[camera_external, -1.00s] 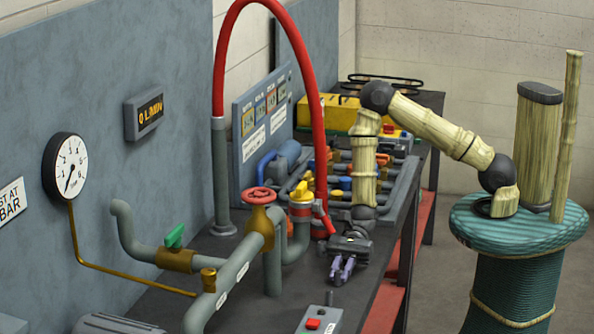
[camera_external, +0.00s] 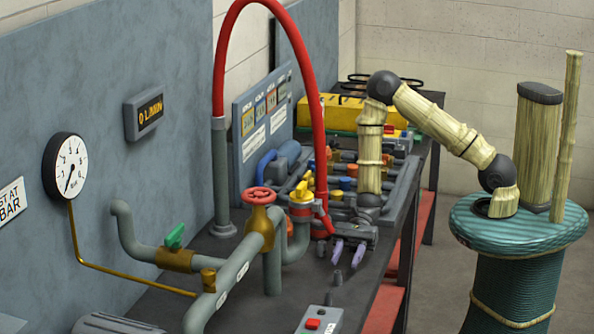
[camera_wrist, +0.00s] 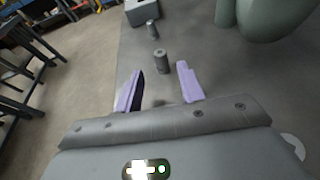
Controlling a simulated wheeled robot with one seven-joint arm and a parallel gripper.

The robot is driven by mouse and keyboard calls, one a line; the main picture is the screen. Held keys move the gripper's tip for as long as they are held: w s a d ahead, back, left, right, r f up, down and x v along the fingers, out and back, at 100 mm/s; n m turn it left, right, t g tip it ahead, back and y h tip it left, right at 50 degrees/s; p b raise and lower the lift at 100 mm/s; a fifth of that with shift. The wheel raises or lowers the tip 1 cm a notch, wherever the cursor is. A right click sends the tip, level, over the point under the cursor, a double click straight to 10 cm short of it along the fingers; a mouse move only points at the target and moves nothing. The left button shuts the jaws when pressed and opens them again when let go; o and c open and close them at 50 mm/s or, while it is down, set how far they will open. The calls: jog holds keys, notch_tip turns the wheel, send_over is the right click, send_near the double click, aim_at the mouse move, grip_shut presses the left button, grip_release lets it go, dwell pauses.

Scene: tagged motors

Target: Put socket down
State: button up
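The socket (camera_external: 337,278) is a small dark grey cylinder standing upright on the dark bench. In the wrist view it (camera_wrist: 161,62) stands beyond my fingertips, apart from both. My gripper (camera_external: 348,257) has purple fingers spread apart with nothing between them; in the wrist view the open fingers (camera_wrist: 158,88) also show empty. A second, thinner grey piece (camera_wrist: 152,29) stands beyond the socket; it also shows in the external view (camera_external: 328,298).
A grey box with a red button (camera_external: 313,323) sits at the bench front. Pipes with a red handwheel (camera_external: 259,195) and a yellow valve handle (camera_external: 302,192) stand left of my gripper. A red hose (camera_external: 320,150) arches beside my arm. Bare bench surrounds the socket.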

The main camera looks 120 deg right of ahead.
jog(key=v, duration=0.7)
dwell(0.3)
jog(key=s+a+n+g, duration=0.1)
jog(key=a+n, duration=0.1)
jog(key=s+a+n+g, duration=0.1)
jog(key=a+n+g, duration=0.1)
jog(key=s+a+r+n+g+y, duration=0.1)
jog(key=a+n+g, duration=0.1)
jog(key=a, duration=0.1)
jog(key=shift+s, duration=0.2)
jog(key=s+a+n+g+h, duration=0.35)
jog(key=s+n+g, duration=0.2)
jog(key=n, duration=0.25)
notch_tip(320, 180, up, 8)
jog(key=s+n+t+h, duration=0.1)
jog(key=n+h, duration=0.6)
jog(key=n, duration=0.7)
jog(key=shift+s+a+t, duration=0.4)
jog(key=shift+t, duration=0.25)
jog(key=shift+f, duration=0.1)
